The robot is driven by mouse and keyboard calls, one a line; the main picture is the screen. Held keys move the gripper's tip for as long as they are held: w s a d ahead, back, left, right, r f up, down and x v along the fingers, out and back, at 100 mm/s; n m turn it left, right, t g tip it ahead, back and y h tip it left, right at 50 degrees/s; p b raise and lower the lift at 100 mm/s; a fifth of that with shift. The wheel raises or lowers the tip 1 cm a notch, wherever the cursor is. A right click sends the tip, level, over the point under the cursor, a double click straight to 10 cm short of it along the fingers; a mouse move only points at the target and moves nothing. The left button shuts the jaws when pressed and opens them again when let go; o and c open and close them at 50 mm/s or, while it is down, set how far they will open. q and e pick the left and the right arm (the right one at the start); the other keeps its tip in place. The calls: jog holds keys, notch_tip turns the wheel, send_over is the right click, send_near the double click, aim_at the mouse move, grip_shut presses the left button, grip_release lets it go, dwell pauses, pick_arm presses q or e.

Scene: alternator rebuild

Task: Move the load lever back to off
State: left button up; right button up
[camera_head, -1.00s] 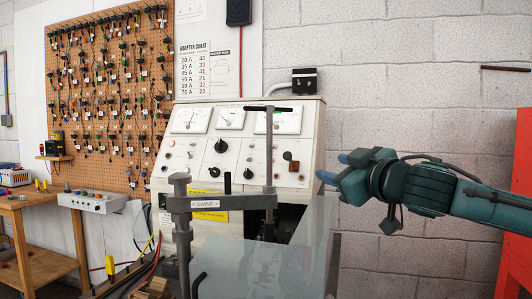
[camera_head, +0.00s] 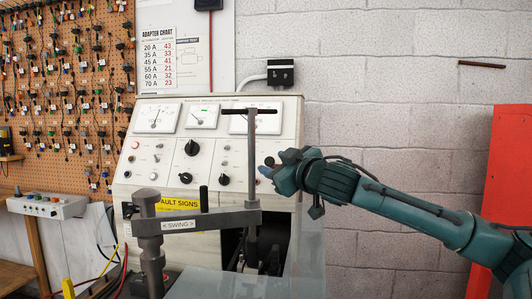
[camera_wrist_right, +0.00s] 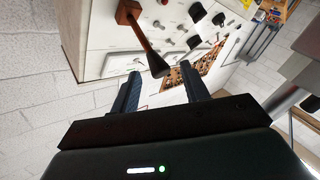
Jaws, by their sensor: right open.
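The load lever (camera_wrist_right: 142,38) shows in the right wrist view as a reddish-brown arm with a dark knob, standing out from the white test-bench panel (camera_wrist_right: 95,30). Its knob end lies ahead of and between my right gripper's fingertips (camera_wrist_right: 160,72); I cannot tell how far apart they are. In the head view my right gripper (camera_head: 266,173) is at the right side of the panel (camera_head: 150,178) and hides most of the lever. The gripper is open, with nothing between its fingers. My left gripper is not in view.
A swing arm (camera_head: 205,222) with an upright T-handle post (camera_head: 252,150) stands in front of the panel, left of my right gripper. Black knobs (camera_head: 192,147) and meters (camera_head: 157,117) are on the panel. A red cabinet (camera_head: 505,180) stands at far right.

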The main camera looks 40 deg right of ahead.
jog(key=w, duration=0.1)
jog(key=w+p, duration=0.1)
jog(key=w, duration=0.2)
jog(key=shift+w+d, duration=0.4)
grip_shut()
